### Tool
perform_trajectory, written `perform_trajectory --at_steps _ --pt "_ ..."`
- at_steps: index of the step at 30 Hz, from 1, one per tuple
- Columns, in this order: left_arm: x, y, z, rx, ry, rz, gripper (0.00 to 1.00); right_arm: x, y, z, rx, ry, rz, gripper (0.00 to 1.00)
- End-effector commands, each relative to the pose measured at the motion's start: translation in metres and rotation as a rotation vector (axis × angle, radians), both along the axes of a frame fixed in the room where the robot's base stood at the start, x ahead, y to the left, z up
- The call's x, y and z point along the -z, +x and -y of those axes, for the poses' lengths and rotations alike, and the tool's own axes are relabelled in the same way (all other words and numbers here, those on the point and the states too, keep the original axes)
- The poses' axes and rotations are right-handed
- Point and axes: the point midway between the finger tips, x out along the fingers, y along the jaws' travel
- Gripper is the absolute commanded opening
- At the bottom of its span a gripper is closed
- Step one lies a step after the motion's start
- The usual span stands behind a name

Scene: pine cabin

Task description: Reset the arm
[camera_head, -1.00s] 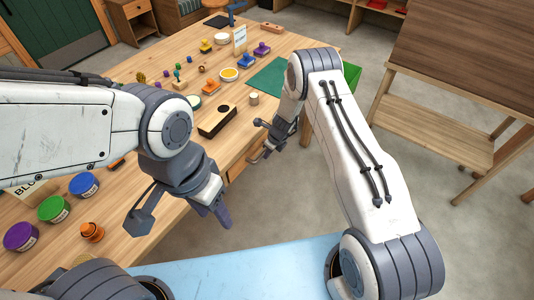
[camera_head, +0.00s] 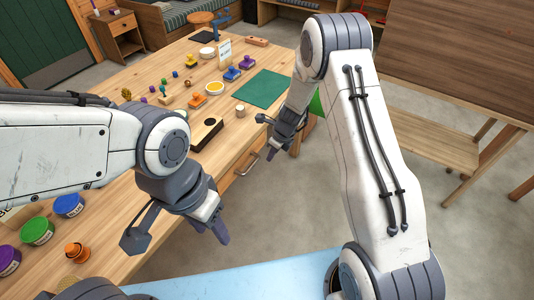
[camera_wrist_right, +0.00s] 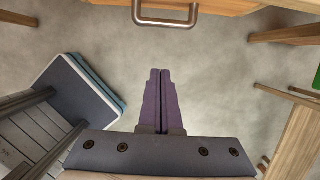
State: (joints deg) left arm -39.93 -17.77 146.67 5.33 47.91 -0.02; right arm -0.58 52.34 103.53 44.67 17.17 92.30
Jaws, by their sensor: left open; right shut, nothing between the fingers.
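My left gripper (camera_head: 219,226) hangs at the front edge of the wooden table, pointing down and to the right. It is open with nothing seen in it. My right gripper (camera_head: 272,152) hangs just off the table's right front edge, near the drawer handle (camera_head: 248,165). In the right wrist view the two purple fingers of the right gripper (camera_wrist_right: 160,88) lie together, shut and empty, above the bare floor. The drawer handle also shows at the top of that view (camera_wrist_right: 165,22).
A wooden bench (camera_head: 440,140) stands at right. Grey floor lies open between.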

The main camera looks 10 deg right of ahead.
Motion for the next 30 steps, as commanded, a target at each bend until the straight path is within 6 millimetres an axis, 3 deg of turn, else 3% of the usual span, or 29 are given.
perform_trajectory --at_steps 8,11,14,18,22,26,30 --pt "0.0 0.0 0.0 0.0 0.0 0.0 0.5 -0.006 -0.002 -0.001 -0.016 -0.001 0.003 0.0" --pt "0.0 0.0 0.0 0.0 0.0 0.0 0.5 -0.025 -0.008 -0.017 -0.139 -0.012 0.023 0.0" --pt "0.0 0.0 0.0 0.0 0.0 0.0 0.5 -0.064 -0.028 -0.05 -0.413 -0.037 0.069 0.0" --pt "0.0 0.0 0.0 0.0 0.0 0.0 0.5 -0.128 -0.087 -0.1 -0.963 -0.091 0.154 0.0" --pt "0.0 0.0 0.0 0.0 0.0 0.0 0.5 -0.176 -0.156 -0.125 -1.488 -0.147 0.238 0.0" --pt "0.0 0.0 0.0 0.0 0.0 0.0 0.5 -0.211 -0.228 -0.129 -2.002 -0.206 0.317 0.0" --pt "0.0 0.0 0.0 0.0 0.0 0.0 0.5 -0.231 -0.289 -0.113 -2.474 -0.26 0.379 0.0"
